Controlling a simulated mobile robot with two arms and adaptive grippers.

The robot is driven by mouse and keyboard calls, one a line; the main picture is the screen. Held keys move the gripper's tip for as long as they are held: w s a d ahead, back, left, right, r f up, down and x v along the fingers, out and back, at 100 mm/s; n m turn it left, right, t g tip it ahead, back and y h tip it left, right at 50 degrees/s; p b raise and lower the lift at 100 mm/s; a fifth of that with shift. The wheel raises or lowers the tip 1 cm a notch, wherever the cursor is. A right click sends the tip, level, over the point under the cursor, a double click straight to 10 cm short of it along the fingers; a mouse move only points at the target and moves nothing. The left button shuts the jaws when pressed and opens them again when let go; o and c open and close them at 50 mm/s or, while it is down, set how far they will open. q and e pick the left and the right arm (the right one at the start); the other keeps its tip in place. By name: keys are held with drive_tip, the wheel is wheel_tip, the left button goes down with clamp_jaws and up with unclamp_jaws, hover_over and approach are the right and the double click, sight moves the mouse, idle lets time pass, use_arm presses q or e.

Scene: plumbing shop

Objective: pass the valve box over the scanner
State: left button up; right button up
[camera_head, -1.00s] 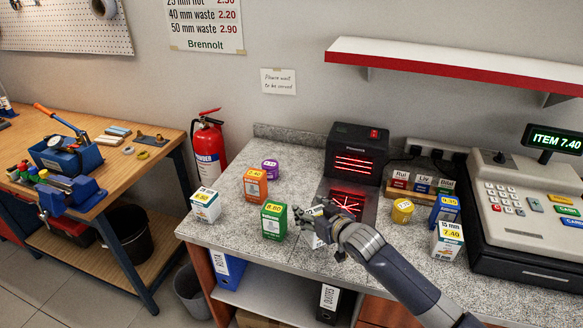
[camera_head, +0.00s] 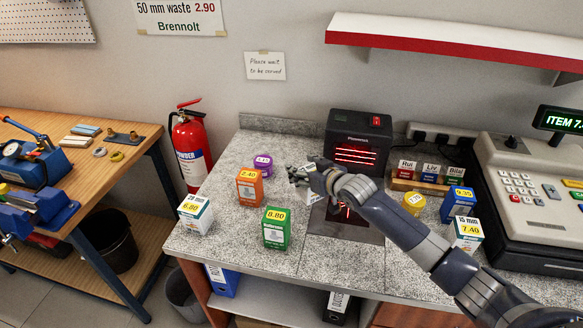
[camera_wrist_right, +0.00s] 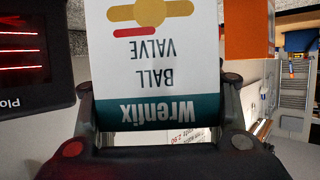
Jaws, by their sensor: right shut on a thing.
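My right gripper (camera_head: 302,176) is shut on the valve box (camera_head: 308,193), a white box mostly hidden behind the hand. In the right wrist view the valve box (camera_wrist_right: 155,70) reads "Wrenfix BALL VALVE" upside down above a teal band, between the two fingers. The black scanner (camera_head: 357,148) stands upright just right of the hand, with red lines lit in its window. Its flat plate (camera_head: 335,228) also glows red and is partly covered by my right arm. The scanner (camera_wrist_right: 35,50) shows at the left of the wrist view. My left gripper is not in view.
Left of the hand stand an orange box (camera_head: 250,188), a purple item (camera_head: 264,163), a green box (camera_head: 276,229) and a white-teal box (camera_head: 195,215). Right are a yellow item (camera_head: 413,203), a blue box (camera_head: 458,203), a white box (camera_head: 466,232) and the till (camera_head: 535,200).

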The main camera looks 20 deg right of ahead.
drive_tip(key=d+f, duration=0.1)
drive_tip(key=d+b, duration=0.1)
drive_tip(key=shift+s+d+f, duration=0.1)
drive_tip(key=shift+d+f, duration=0.2)
drive_tip(key=shift+f, duration=0.05)
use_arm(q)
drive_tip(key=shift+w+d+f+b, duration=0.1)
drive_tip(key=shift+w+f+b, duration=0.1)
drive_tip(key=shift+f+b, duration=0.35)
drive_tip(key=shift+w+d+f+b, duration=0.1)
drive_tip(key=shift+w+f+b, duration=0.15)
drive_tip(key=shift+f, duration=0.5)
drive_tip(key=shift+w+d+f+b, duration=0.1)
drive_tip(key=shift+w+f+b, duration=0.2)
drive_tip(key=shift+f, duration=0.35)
use_arm(e)
drive_tip(key=s+d, duration=0.5)
drive_tip(key=d, duration=0.4)
drive_tip(key=s+d, duration=0.5)
drive_tip(key=d, duration=0.4)
drive_tip(key=shift+s, duration=0.35)
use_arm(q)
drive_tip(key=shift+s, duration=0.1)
use_arm(e)
drive_tip(key=shift+d, duration=0.1)
